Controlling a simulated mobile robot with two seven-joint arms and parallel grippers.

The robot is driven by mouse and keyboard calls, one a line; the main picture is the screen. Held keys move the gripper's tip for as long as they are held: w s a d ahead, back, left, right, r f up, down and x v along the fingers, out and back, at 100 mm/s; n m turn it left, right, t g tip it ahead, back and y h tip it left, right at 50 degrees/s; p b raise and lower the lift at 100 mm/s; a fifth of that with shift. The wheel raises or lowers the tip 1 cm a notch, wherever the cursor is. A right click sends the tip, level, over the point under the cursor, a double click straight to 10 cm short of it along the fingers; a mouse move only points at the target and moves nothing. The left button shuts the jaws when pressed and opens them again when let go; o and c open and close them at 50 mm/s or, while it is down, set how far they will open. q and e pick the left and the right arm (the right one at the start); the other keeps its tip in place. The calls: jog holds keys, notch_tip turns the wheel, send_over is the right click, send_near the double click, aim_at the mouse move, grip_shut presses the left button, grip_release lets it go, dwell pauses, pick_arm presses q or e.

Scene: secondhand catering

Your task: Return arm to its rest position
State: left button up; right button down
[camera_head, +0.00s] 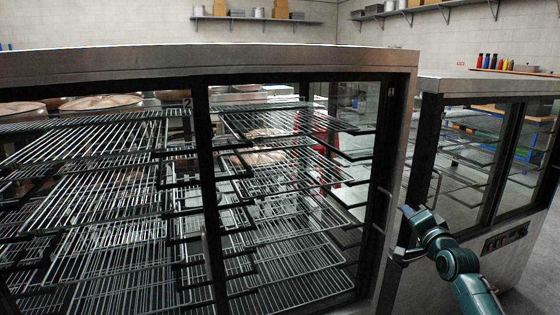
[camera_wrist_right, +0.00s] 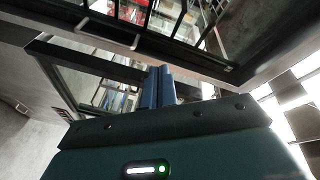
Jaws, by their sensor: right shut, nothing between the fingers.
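My right arm comes in from the lower right in the head view. My right gripper (camera_head: 400,256) is in front of the right end of the large glass-doored cabinet (camera_head: 300,58), near the gap beside the second cabinet. In the right wrist view the fingers of my right gripper (camera_wrist_right: 158,86) are together with nothing between them. Cabinet frames and a door handle (camera_wrist_right: 108,36) show beyond the fingers there. I cannot tell whether the gripper touches the cabinet. My left gripper is not in view.
The large cabinet holds several wire racks (camera_head: 100,190) and fills the left and middle. A second steel cabinet (camera_head: 490,85) stands at the right, with colored bottles (camera_head: 490,61) behind it. Wall shelves (camera_head: 255,19) run along the back. Some bare floor (camera_head: 535,275) shows at the lower right.

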jog(key=s+a+f+n+g, duration=0.2)
jog(key=s+a+f+n, duration=0.2)
jog(key=s+f+n, duration=0.5)
jog(key=s+a+f+n+g, duration=0.2)
jog(key=s+a+f+n, duration=0.35)
jog(key=f, duration=0.55)
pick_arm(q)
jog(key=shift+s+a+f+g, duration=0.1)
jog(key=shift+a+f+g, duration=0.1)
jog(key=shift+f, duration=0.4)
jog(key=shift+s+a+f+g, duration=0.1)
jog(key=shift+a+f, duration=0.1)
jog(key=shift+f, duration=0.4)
pick_arm(e)
jog(key=s+a+f+g, duration=0.1)
jog(key=s+a+f, duration=0.1)
jog(key=s, duration=0.6)
jog(key=s+a+f+g+y, duration=0.1)
jog(key=s+a+f, duration=0.1)
jog(key=s, duration=0.7)
jog(key=s+a+f+g+y, duration=0.1)
jog(key=s+a+f, duration=0.2)
jog(key=s, duration=0.5)
jog(key=shift+s+a+m, duration=0.15)
jog(key=shift+a+m, duration=0.2)
jog(key=shift+a, duration=0.45)
